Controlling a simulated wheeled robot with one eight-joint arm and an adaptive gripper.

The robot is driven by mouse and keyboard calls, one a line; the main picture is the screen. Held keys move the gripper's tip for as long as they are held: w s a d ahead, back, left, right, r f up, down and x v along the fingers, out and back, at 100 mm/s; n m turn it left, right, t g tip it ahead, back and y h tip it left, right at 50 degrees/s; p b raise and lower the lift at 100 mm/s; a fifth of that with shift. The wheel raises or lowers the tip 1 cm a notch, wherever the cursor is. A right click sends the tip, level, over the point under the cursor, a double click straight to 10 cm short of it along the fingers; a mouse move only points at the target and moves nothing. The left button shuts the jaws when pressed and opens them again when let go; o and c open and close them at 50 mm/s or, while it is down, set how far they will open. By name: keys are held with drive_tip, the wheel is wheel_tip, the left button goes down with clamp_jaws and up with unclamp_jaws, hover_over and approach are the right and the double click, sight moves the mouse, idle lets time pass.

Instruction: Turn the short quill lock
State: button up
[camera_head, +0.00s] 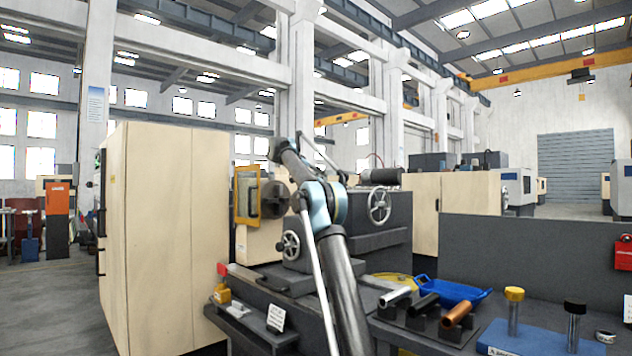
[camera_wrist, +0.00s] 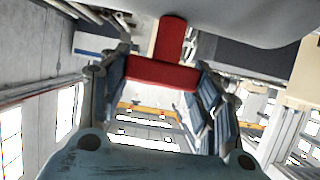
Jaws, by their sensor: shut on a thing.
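The short quill lock shows in the wrist view as a red T-shaped handle (camera_wrist: 160,74), with a bar across and a stem running up the picture. My gripper (camera_wrist: 161,66) has one finger at each end of the red bar and is shut on it. In the head view my arm stands in front of the lathe, and I cannot make out the gripper or the lock there. A handwheel (camera_head: 379,206) shows on the machine to the right of my arm.
A cream cabinet (camera_head: 165,230) stands at the left. On the bench at the right lie a blue tray (camera_head: 452,292), several short tubes in dark holders and a blue block (camera_head: 510,338) with upright pins. A grey panel (camera_head: 530,253) rises behind them.

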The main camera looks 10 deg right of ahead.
drive_tip(key=shift+a, duration=0.2)
drive_tip(key=o, duration=1.1)
drive_tip(key=shift+w+f, duration=0.1)
drive_tip(key=shift+c, duration=0.2)
drive_tip(key=v, duration=1.2)
drive_tip(key=shift+d+f, duration=0.1)
drive_tip(key=shift+d, duration=0.05)
